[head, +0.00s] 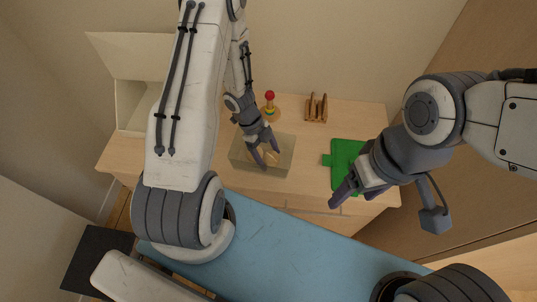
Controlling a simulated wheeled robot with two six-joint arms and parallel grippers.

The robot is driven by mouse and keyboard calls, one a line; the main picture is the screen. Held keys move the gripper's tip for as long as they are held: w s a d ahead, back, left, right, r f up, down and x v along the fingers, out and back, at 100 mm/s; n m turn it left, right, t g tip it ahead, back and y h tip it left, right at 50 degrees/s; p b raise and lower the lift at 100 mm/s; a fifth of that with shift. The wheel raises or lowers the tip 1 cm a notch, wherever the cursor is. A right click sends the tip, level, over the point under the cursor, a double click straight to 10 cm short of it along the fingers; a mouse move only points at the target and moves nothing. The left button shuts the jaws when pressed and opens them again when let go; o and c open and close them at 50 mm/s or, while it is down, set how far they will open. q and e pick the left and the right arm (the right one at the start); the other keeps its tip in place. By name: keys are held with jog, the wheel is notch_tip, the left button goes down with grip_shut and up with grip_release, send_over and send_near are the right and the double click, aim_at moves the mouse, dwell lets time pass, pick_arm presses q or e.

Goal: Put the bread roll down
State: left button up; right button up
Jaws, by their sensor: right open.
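The bread roll (269,156) is a small tan shape, partly hidden by my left gripper (266,159). The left gripper points down with a finger on each side of the roll and appears shut on it. Both are over a shallow beige rectangular box (282,168) on the wooden table. I cannot tell whether the roll touches the box floor. My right gripper (354,198) is open and empty at the table's front right, over the near edge of a green board (346,152).
A wooden rack (316,108) and a stand with a red-topped, yellow piece (269,104) are at the back of the wooden table (372,115). A pale open bin (133,105) is at the left. Bare tabletop lies between box and board.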

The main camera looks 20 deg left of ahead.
pick_arm(q)
jog(key=p+v, duration=0.1)
jog(key=v, duration=1.1)
jog(key=w+d+r+n+t+y, duration=0.25)
jog(key=w+d+r+t, duration=0.2)
jog(key=r, duration=0.35)
jog(key=w+d+r+n+t+y, duration=0.25)
jog(key=w+d+r+n, duration=0.2)
jog(key=r, duration=0.25)
jog(key=s+d+r+n+g, duration=0.1)
jog(key=s+d+n+g, duration=0.1)
jog(key=s, duration=0.7)
jog(key=s+d+r+n+g, duration=0.1)
jog(key=s+d, duration=0.3)
jog(key=s, duration=0.5)
jog(key=s+d+r+n+g+h, duration=0.1)
jog(key=s+d+r+n+g, duration=0.1)
jog(key=s, duration=0.7)
jog(key=shift+d+n+g, duration=0.4)
jog(key=shift+d+g, duration=0.1)
jog(key=shift+d, duration=0.3)
jog(key=shift+s, duration=0.1)
